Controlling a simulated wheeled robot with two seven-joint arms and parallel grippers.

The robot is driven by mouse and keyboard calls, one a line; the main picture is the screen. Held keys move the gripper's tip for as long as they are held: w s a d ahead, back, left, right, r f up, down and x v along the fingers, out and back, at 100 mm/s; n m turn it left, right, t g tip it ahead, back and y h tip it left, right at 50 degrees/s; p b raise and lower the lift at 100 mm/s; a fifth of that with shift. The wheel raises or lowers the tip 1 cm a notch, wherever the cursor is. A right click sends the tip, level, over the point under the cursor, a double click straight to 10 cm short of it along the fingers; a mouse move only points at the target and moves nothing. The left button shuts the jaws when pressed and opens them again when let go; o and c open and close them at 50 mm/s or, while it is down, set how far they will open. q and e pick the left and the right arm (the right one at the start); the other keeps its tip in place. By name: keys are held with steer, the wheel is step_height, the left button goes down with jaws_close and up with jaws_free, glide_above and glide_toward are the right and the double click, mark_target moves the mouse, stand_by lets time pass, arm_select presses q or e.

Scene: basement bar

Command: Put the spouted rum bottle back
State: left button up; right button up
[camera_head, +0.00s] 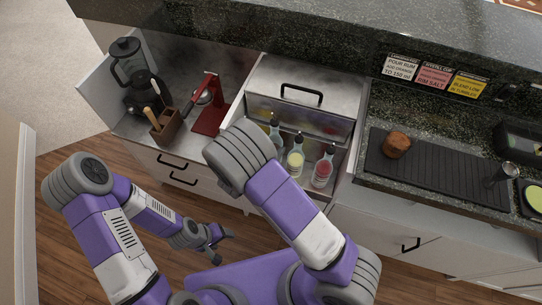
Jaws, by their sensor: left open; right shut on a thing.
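Several spouted bottles stand in the open cooler drawer (345,150): a yellow one (296,160), a red one (322,172) and one with a dark spout (274,127) partly hidden behind my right arm. I cannot tell which, if any, is the rum bottle. My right arm reaches over the drawer's left side; its gripper and anything in it are hidden beneath the grey wrist joint. My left gripper (220,251) is open and empty, low over the wooden floor in front of the cabinets.
A steel lid with a black handle (301,90) is above the drawer. On the left counter are a blender (131,67), a wooden utensil holder (166,127) and a red press (211,108). A black mat (440,170) with a brown ball (397,144) and a metal cup (500,175) lie right.

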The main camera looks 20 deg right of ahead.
steer(key=shift+w+f+b, duration=0.1)
steer(key=shift+f+b, duration=0.55)
steer(key=shift+f, duration=1.25)
steer(key=shift+f, duration=0.1)
steer(key=o, duration=1.2)
steer(key=shift+a+r, duration=0.1)
steer(key=shift+r, duration=0.1)
steer(key=shift+p+v, duration=1.65)
steer(key=shift+v, duration=4.3)
